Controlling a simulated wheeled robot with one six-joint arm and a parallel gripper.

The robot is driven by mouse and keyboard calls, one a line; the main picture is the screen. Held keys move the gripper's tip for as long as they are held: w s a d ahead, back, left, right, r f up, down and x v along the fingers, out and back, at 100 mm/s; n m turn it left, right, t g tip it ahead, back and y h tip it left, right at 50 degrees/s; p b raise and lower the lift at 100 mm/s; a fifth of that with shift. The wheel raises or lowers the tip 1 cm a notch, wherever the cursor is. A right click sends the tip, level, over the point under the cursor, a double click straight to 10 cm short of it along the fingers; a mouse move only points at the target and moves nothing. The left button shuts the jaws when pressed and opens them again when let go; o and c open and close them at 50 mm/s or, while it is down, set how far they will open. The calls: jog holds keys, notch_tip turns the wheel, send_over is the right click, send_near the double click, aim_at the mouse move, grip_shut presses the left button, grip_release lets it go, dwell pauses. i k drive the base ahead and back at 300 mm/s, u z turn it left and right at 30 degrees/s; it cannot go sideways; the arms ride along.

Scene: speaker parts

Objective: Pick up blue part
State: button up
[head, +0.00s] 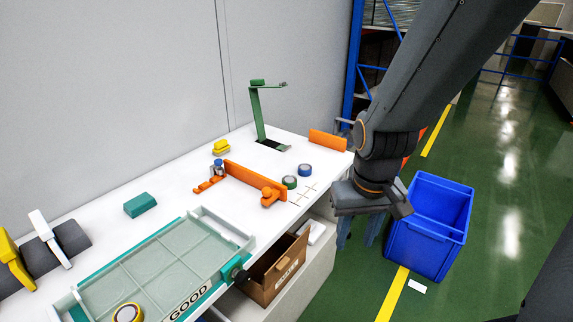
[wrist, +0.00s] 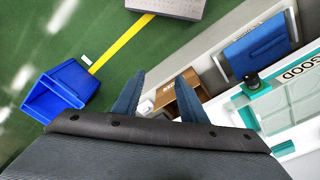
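The blue part (head: 305,170) is a short round piece on the white table (head: 180,182), just right of a similar green part (head: 290,182). It lies near the table's right end. My gripper (head: 359,232) hangs beyond that end, to the right of the blue part and apart from it. In the wrist view my gripper's (wrist: 158,92) two fingers are spread with nothing between them. The blue part does not show in the wrist view.
An orange fixture (head: 250,178) and orange plate (head: 328,140) stand near the part, with a green stand (head: 258,112) behind. The GOOD tray (head: 212,268) is at front left. A blue bin (head: 430,225) stands on the floor, right; a cardboard box (head: 277,272) sits below the table.

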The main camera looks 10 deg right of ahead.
aim_at(304, 170)
jog(key=u, duration=0.05)
jog(key=k, duration=1.2)
jog(key=z, duration=0.55)
jog(key=i, duration=0.7)
jog(key=z, duration=0.45)
jog(key=i, duration=0.8)
jog(key=u, duration=0.85)
jog(key=i, duration=1)
jog(key=u, duration=0.9)
